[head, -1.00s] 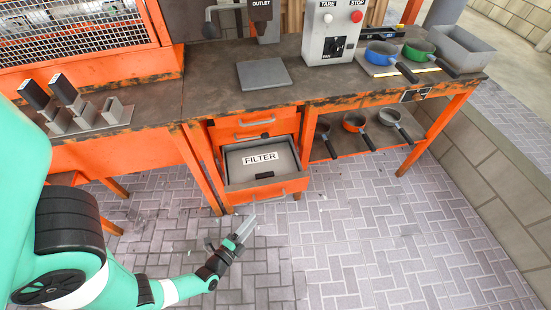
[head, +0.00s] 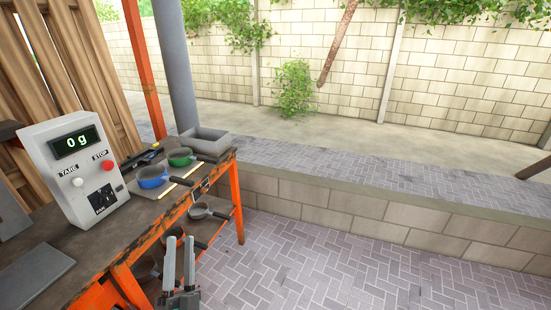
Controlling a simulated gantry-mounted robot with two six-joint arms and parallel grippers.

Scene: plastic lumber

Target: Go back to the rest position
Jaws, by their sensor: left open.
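My left gripper (head: 180,243) shows at the bottom of the head view, left of centre. Its two grey fingers point up in the picture, apart, with nothing between them. It is in front of the orange-framed workbench (head: 165,222), near its right end. The rest of my left arm is out of the frame. My right gripper is not in view.
On the bench stand a control box (head: 78,168) reading "0 g", a blue pan (head: 152,177), a green pan (head: 180,157) and a grey bin (head: 206,142). More pans, such as a grey one (head: 199,211), sit on the lower shelf. The paved floor (head: 310,268) to the right is clear.

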